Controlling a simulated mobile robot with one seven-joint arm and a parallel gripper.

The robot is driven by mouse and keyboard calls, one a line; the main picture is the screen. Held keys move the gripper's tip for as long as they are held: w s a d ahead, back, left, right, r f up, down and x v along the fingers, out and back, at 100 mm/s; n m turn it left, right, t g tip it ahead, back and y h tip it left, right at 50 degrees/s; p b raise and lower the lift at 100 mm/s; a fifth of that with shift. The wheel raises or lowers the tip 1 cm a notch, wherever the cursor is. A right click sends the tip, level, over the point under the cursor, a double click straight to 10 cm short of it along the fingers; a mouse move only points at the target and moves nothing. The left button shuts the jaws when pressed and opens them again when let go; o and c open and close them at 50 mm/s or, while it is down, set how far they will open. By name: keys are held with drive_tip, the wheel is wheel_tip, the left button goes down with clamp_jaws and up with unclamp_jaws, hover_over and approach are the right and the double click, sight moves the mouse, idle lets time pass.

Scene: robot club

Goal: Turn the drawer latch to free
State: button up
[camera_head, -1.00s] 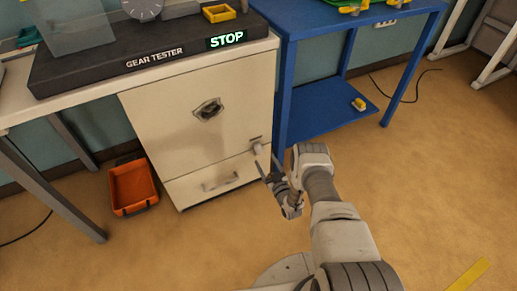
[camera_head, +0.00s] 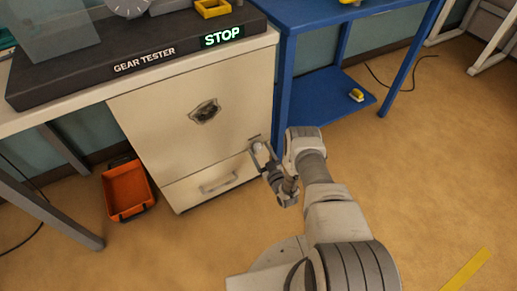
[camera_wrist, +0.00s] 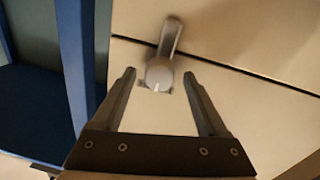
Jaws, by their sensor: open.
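The drawer latch (camera_wrist: 163,65) is a grey lever with a round knob on the white cabinet front. In the wrist view the knob end sits between my two fingertips and the lever arm points up and slightly right, across the seam above the drawer. My gripper (camera_wrist: 160,80) is open around the latch end, with a gap on both sides. In the head view the latch (camera_head: 259,148) is partly hidden by my gripper (camera_head: 262,153).
The gear tester (camera_head: 145,65) with a lit STOP sign (camera_head: 222,37) stands on top. A blue table (camera_head: 283,95) stands close right of the cabinet. An orange bin (camera_head: 128,190) lies on the floor at left. The floor in front is open.

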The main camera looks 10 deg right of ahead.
drive_tip(key=shift+w, duration=0.1)
clamp_jaws()
idle(0.5)
drive_tip(key=shift+m, duration=0.3)
drive_tip(key=m, duration=0.4)
drive_tip(key=shift+d, duration=0.1)
drive_tip(key=m, duration=0.4)
drive_tip(key=shift+m+g, duration=0.3)
drive_tip(key=m, duration=0.5)
drive_tip(key=shift+w+d+y, duration=0.1)
drive_tip(key=shift+y, duration=0.2)
drive_tip(key=shift+r+m, duration=0.1)
drive_tip(key=shift+m, duration=1.4)
